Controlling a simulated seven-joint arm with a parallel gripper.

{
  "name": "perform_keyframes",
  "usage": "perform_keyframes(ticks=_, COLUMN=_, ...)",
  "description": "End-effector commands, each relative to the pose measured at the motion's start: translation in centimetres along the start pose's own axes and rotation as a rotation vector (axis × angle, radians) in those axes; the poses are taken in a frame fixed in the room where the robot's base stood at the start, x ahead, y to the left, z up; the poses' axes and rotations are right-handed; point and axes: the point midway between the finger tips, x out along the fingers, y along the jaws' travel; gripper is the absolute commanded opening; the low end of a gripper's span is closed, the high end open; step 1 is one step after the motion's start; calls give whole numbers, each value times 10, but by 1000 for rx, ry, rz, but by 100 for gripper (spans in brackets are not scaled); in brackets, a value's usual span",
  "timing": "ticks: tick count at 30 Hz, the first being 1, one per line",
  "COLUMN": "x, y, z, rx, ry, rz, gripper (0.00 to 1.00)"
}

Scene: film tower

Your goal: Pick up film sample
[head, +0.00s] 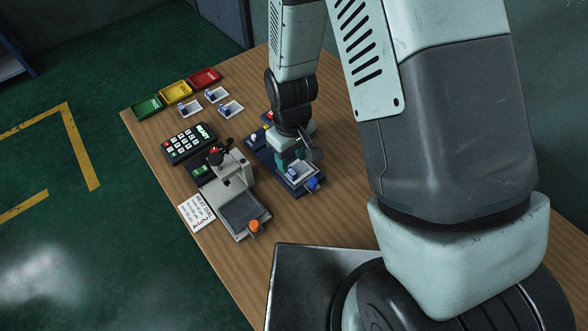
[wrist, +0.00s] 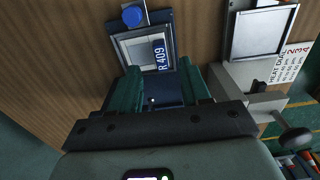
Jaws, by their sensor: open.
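A film sample (wrist: 133,52), a pale square frame with a blue tag reading "R 409", sits on a dark blue fixture (wrist: 168,20) with a blue knob. In the head view the sample (head: 301,173) shows on the fixture (head: 262,160), just below my gripper (head: 290,160). In the wrist view my gripper (wrist: 160,68) is open, its two green fingers apart at the sample's near edge. The gap between the fingers looks empty. Whether the fingers touch the sample cannot be told.
A grey press (head: 240,205) with an orange knob stands left of the fixture. A keypad (head: 189,143) and a "HEAT DIAL" card (head: 196,214) lie farther left. Green (head: 147,108), yellow (head: 176,91) and red (head: 204,78) trays and several similar samples (head: 231,109) are at the back.

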Motion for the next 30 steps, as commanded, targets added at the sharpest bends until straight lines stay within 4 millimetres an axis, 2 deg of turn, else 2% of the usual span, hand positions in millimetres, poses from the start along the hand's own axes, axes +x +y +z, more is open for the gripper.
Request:
perform_keyframes(ticks=6, x=34, y=-1, z=1, rx=1, ry=-5, rz=-1, gripper=47)
perform_keyframes(ticks=9, x=44, y=-1, z=1, rx=0, ry=-3, rz=0, gripper=47)
perform_keyframes(ticks=17, x=47, y=-1, z=0, rx=0, ry=0, rz=1, gripper=47)
perform_keyframes(ticks=27, x=47, y=-1, z=0, rx=0, ry=-1, rz=0, gripper=0)
perform_keyframes(ticks=30, x=47, y=-1, z=0, rx=0, ry=-1, rz=0, gripper=0)
